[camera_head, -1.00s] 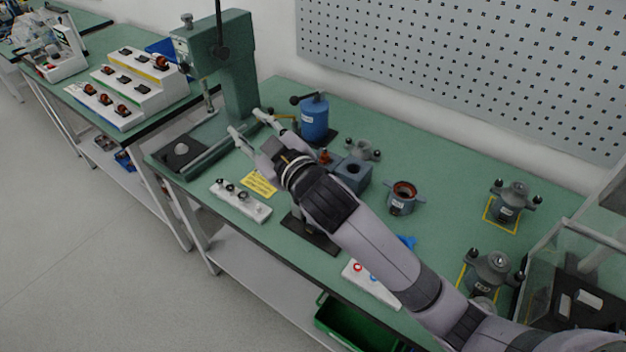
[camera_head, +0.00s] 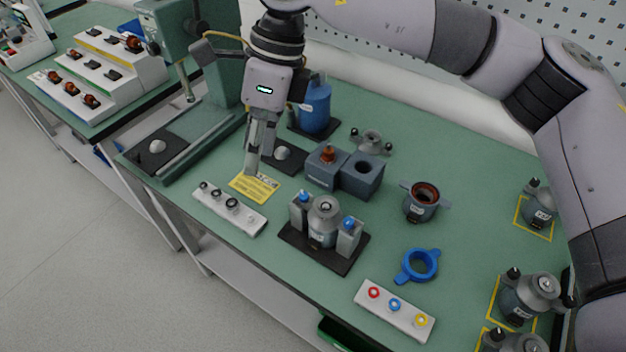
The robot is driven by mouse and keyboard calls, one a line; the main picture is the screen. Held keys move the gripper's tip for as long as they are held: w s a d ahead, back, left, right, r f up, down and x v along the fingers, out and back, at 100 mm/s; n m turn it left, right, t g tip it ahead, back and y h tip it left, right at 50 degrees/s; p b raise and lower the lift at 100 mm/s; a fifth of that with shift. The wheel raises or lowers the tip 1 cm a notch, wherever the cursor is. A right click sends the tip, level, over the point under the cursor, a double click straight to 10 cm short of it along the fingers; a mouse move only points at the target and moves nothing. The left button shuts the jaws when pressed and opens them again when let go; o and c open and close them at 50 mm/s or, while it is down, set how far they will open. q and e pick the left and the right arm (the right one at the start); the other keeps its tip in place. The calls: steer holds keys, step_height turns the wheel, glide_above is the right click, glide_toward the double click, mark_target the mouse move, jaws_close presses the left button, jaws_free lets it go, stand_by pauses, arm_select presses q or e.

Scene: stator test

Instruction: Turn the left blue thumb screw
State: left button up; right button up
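The left blue thumb screw (camera_head: 304,196) tops the left grey block of a fixture on a black plate (camera_head: 328,262). The right blue thumb screw (camera_head: 348,221) tops the other block. A grey stator housing (camera_head: 322,222) stands upright between the blocks. My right gripper (camera_head: 258,163) points down, to the left of and behind the fixture, above the table near the yellow label. It is apart from the left screw. Its fingers overlap in this view, so I cannot tell how far apart they are. I see nothing held. My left gripper is not in view.
A white strip with black rings (camera_head: 245,222) lies left of the fixture. Grey blocks (camera_head: 361,174) and a blue bottle (camera_head: 314,108) stand behind it. A blue ring (camera_head: 418,265) and a strip with coloured rings (camera_head: 394,308) lie to the right. The green press (camera_head: 226,84) stands at the left.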

steer(key=w+d+t+h, duration=0.2)
steer(key=w+d+h, duration=0.15)
steer(key=d, duration=0.35)
glide_above(304, 195)
step_height(304, 195, down, 4)
arm_select(q)
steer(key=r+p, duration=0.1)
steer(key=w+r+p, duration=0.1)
steer(key=p, duration=0.1)
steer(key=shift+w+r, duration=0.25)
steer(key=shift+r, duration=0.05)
arm_select(e)
steer(key=shift+m, duration=0.3)
step_height(304, 195, down, 12)
steer(key=shift+f, duration=0.15)
steer(key=shift+c, duration=0.5)
jaws_close()
